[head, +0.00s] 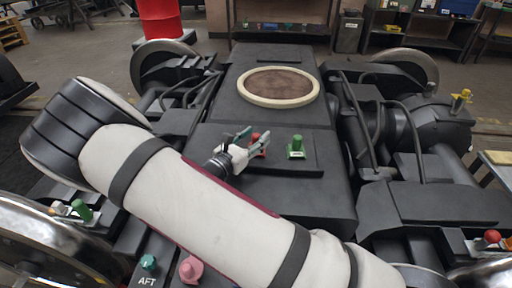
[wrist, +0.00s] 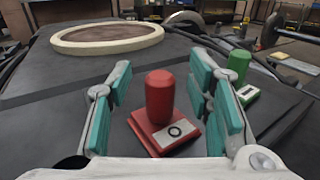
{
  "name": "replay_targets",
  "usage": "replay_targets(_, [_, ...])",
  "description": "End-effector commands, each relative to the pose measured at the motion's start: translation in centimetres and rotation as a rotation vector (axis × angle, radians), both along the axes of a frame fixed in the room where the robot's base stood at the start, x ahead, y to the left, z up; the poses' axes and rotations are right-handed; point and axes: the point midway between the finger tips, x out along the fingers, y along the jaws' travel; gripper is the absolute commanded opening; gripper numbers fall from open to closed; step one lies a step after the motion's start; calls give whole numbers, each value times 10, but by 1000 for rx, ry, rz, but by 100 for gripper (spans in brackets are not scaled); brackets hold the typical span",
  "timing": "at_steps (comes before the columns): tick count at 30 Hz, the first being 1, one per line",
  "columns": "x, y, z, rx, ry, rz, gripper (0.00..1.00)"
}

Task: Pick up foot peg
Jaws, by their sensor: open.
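A red peg (wrist: 160,97) with a rounded top stands upright on a square red base. The base carries a white label with a dark ring. Nothing readable marks it as the foot peg. My gripper (wrist: 160,78) is open, with teal-padded fingers on the left and right of the red peg. I see gaps between pads and peg. In the head view my gripper (head: 245,140) hides part of the red peg (head: 256,139). A green peg (head: 297,146) stands on its own base to the right; it also shows in the wrist view (wrist: 239,65).
The pegs stand on a dark bogie frame (head: 320,185) with a pale round ring (head: 279,87) behind. A pink peg (head: 191,269) and a teal knob (head: 149,262) are at the front near "AFT". Cables and wheels flank the frame.

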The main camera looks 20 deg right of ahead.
Motion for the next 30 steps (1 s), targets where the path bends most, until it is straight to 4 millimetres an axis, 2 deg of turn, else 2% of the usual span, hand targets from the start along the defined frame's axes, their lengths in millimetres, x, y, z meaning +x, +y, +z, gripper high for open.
replay_targets(3, [6,-8,0,1,-1,0,46])
replay_targets(9, [6,-7,1,1,-1,1,44])
replay_targets(15, [6,-7,1,1,-1,0,0])
replay_targets(25, [6,-7,2,1,-1,0,0])
replay_targets(30, [5,-7,15,1,-2,0,0])
